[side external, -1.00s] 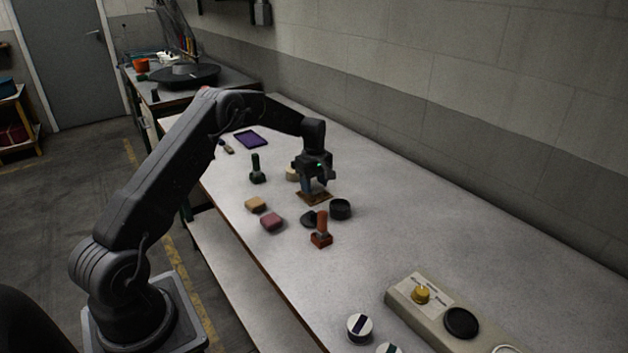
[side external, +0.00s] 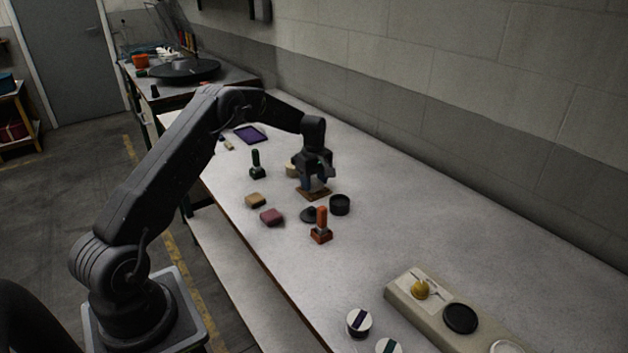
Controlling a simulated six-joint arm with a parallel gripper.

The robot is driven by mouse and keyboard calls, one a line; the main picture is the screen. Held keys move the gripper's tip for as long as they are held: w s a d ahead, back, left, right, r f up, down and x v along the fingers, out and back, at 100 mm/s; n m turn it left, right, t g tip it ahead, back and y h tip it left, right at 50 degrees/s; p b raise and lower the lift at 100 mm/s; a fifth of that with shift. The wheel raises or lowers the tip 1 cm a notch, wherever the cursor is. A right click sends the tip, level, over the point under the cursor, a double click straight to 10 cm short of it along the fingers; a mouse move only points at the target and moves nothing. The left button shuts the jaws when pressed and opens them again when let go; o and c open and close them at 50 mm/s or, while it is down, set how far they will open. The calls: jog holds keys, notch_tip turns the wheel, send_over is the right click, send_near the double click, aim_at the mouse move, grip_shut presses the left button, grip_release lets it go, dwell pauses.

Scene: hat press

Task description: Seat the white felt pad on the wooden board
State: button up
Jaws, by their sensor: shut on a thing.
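The wooden board (side external: 318,195) is a small brown square lying flat on the grey bench. My gripper (side external: 315,182) points down just over it, with the fingers low above its surface. A pale grey-white piece, which I take to be the white felt pad (side external: 314,186), shows between the fingers. The fingers hide most of it. I cannot tell whether it touches the board.
A black round cup (side external: 340,205), a black disc (side external: 309,214) and an orange-handled stamp (side external: 321,226) stand close in front. A cream round piece (side external: 291,171), a dark green stamp (side external: 256,164), a tan block (side external: 256,200) and a maroon block (side external: 272,217) lie left.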

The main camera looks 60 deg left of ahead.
jog(key=shift+f, duration=0.15)
jog(key=o, duration=1)
notch_tip(320, 180, up, 14)
jog(key=s+d+r+m+t, duration=0.1)
jog(key=s+d+r+m, duration=0.3)
jog(key=d+r, duration=0.4)
jog(key=s+d+r+m+t, duration=0.2)
jog(key=s+d+r+m, duration=0.2)
jog(key=s+d+r, duration=0.3)
jog(key=s+d+f+m+t, duration=0.1)
jog(key=s+d+m, duration=0.4)
jog(key=s, duration=0.6)
jog(key=s+d+f+m+t, duration=0.1)
jog(key=s+d+f+m, duration=0.2)
jog(key=s, duration=0.7)
jog(key=d+m, duration=0.2)
jog(key=d, duration=0.2)
jog(key=shift+s+f+t, duration=0.2)
jog(key=shift+s+t, duration=0.1)
jog(key=shift+s, duration=0.05)
